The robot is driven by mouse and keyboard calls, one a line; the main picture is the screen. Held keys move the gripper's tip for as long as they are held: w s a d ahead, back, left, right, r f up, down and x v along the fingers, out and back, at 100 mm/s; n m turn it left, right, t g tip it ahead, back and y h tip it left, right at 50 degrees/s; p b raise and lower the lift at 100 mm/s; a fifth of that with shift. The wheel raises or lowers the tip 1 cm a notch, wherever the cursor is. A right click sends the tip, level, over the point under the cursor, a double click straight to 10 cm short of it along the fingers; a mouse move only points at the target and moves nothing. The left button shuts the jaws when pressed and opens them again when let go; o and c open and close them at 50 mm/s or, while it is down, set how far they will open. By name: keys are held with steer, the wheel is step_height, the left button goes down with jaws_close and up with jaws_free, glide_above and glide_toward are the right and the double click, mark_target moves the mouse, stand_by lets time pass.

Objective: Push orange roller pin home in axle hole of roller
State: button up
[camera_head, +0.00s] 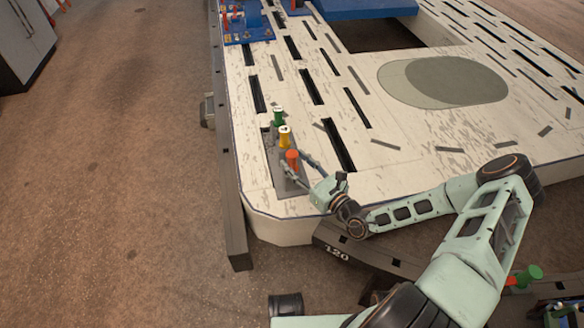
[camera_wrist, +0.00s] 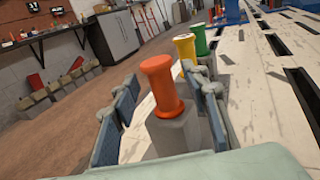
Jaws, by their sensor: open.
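The orange roller pin (camera_head: 292,158) stands upright at the near end of a grey block rack (camera_head: 276,182) on the bench. In the wrist view the orange pin (camera_wrist: 161,86) is a spool shape standing on a grey post (camera_wrist: 172,132). My gripper (camera_head: 296,168) is open, with its blue-padded fingers on either side of the orange pin and post. I see gaps between the fingers and the pin. The axle hole is not clearly seen. Blue fixtures (camera_head: 248,28), perhaps with the roller, stand at the far left end of the bench.
A yellow pin (camera_head: 284,138) and a green pin (camera_head: 278,117) stand in line just beyond the orange one. The pale bench top (camera_head: 420,130) has dark slots and an oval grey patch. A dark rail (camera_head: 232,190) runs along its left edge, with open floor beyond.

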steer(key=shift+x, duration=1.15)
jaws_close()
